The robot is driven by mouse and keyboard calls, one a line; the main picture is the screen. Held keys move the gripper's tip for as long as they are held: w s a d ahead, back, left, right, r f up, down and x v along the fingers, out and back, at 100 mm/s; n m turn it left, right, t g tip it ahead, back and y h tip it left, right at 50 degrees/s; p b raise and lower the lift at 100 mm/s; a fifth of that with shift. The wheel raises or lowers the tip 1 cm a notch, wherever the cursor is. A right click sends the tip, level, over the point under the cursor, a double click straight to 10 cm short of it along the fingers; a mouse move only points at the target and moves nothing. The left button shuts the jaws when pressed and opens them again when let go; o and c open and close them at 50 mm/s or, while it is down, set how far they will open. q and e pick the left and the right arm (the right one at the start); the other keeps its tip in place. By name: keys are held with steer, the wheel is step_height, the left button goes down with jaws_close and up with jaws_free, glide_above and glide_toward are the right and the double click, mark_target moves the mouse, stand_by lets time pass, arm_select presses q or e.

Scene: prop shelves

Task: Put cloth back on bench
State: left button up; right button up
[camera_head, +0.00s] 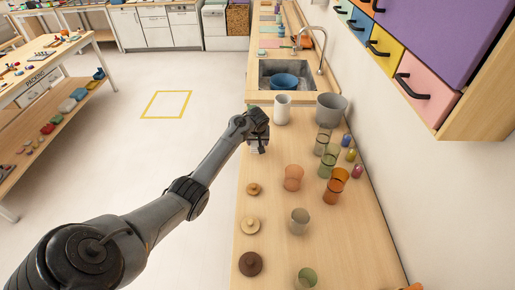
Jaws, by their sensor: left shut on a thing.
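My left arm reaches in from the lower left, and its gripper (257,148) is over the left edge of the wooden bench (330,245). The gripper is shut on a small pale thing, mostly hidden by the fingers; I cannot tell whether it is a cloth. Further back on the same counter, flat pink (270,43) and teal (267,30) pieces that look like cloths lie beyond the sink. My right gripper is not in view.
A white cup (282,109) and grey pot (330,109) stand just beyond the gripper. A sink (284,75) is behind. Coloured drawers (425,90) overhang the right.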

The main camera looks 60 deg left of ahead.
arm_select(q)
step_height(320, 180, down, 3)
steer(key=shift+f+b, duration=0.15)
steer(key=shift+b, duration=0.25)
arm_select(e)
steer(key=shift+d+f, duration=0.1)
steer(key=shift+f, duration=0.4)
arm_select(q)
steer(key=shift+f, duration=0.2)
steer(key=shift+f, duration=0.1)
